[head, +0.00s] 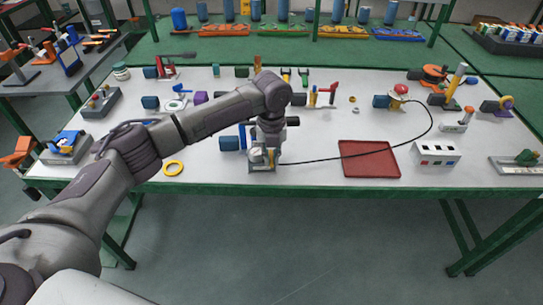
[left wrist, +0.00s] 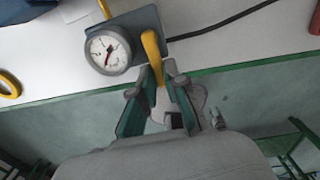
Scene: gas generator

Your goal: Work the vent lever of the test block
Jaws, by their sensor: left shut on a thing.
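The test block is a grey-blue block (left wrist: 128,25) with a round white gauge (left wrist: 108,51) on it. Its dial needle is red. The yellow vent lever (left wrist: 151,44) stands beside the gauge in the left wrist view. My left gripper (left wrist: 158,78) has its green fingers on either side of the lever's near end and is shut on it. In the head view the test block (head: 262,168) sits at the table's front edge, with my left gripper (head: 268,146) over it. The lever is not clear there. My right gripper is not in view.
A black cable (head: 330,159) runs right from the block, across a red tray (head: 368,160), to a red-topped device (head: 399,91). A yellow ring (head: 173,161) lies to the left. A white box (head: 436,154) stands right of the tray. Several fittings crowd the back.

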